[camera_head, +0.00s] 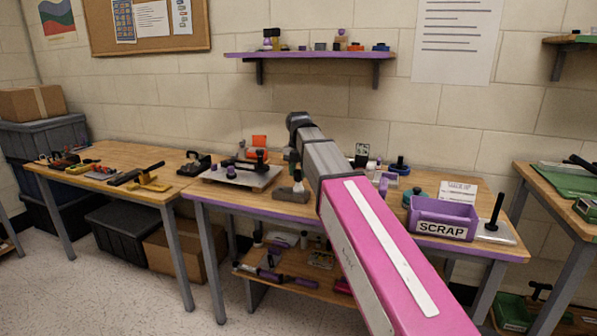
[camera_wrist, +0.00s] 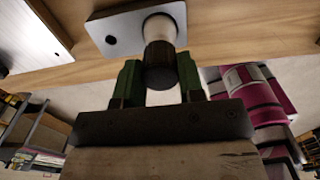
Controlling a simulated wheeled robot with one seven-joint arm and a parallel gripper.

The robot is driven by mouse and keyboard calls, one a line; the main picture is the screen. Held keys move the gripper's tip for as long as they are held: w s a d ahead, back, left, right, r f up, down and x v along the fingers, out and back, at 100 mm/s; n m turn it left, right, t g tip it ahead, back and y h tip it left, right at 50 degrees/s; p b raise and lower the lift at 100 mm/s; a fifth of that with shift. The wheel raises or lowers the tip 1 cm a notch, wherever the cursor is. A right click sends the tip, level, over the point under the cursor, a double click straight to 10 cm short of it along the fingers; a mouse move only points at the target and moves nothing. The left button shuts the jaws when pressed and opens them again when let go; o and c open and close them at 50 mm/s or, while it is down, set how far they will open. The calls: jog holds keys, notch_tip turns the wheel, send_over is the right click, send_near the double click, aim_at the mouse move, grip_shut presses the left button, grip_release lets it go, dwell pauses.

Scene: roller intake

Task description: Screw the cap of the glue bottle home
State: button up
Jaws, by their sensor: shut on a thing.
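The glue bottle (camera_wrist: 158,28) is a pale round body on a grey metal plate (camera_wrist: 122,36), seen in the wrist view. Its dark cap (camera_wrist: 160,74) is in line with the body, at the end toward my gripper. My gripper (camera_wrist: 158,78) has green fingers, one on each side of the cap, and is shut on it. I cannot tell how far the cap sits down on the thread. In the head view, my gripper is small, below my bent wrist over the middle table, and the cap cannot be made out there.
The middle table (camera_head: 257,207) has a purple edge. A purple SCRAP bin (camera_head: 443,228) stands at its right end. A grey plate with a fixture (camera_head: 242,176) lies to the left. Small parts crowd the back right. A purple shelf (camera_head: 310,54) hangs on the wall above.

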jog(key=shift+f, duration=0.55)
dwell(0.4)
jog(key=m, duration=0.4)
jog(key=shift+m, duration=0.3)
jog(key=shift+m, duration=0.8)
jog(key=m, duration=0.3)
jog(key=shift+m, duration=2.3)
